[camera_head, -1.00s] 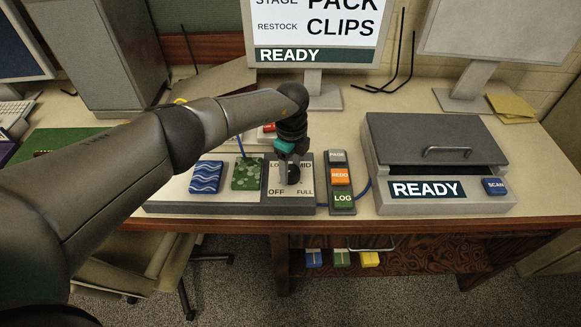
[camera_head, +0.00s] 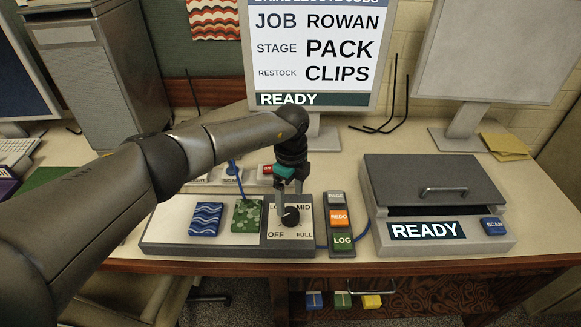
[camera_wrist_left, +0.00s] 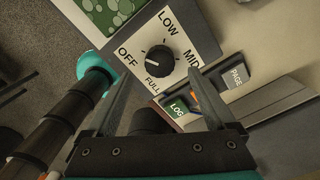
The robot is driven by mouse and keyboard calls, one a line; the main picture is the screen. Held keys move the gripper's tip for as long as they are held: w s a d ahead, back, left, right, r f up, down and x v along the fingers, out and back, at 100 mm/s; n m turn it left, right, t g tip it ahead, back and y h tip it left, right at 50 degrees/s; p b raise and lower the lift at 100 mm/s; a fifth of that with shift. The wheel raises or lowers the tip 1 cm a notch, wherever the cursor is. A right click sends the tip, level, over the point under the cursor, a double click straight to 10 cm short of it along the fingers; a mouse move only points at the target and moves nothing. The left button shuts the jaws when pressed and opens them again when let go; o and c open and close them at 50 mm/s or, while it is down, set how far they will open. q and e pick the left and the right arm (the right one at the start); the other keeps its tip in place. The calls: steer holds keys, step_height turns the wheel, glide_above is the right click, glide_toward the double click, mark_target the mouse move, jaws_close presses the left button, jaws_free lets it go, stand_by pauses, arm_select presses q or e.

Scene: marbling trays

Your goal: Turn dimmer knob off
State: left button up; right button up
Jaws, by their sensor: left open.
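The black dimmer knob (camera_head: 291,216) sits on a pale dial plate marked OFF, LOW, MID and FULL, at the right end of a grey panel (camera_head: 190,249). My left gripper (camera_head: 293,203) is open and empty, fingers pointing down just above and behind the knob. In the left wrist view the knob (camera_wrist_left: 160,62) shows between my spread fingertips (camera_wrist_left: 155,77), apart from them. A small white pointer mark on the knob appears on its side toward the OFF label, but its exact setting is hard to tell. My right gripper is out of view.
Blue wave (camera_head: 206,219) and green spotted (camera_head: 246,216) tiles lie on the panel left of the dial. A button strip (camera_head: 339,225) with PAGE, REDO and LOG stands close on the right. Beyond it is a grey READY box (camera_head: 440,190). A monitor (camera_head: 316,60) stands behind.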

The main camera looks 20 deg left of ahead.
mark_target(290, 211)
arm_select(q)
step_height(290, 211, up, 10)
steer(key=shift+f, duration=0.2)
steer(key=shift+w, duration=0.1)
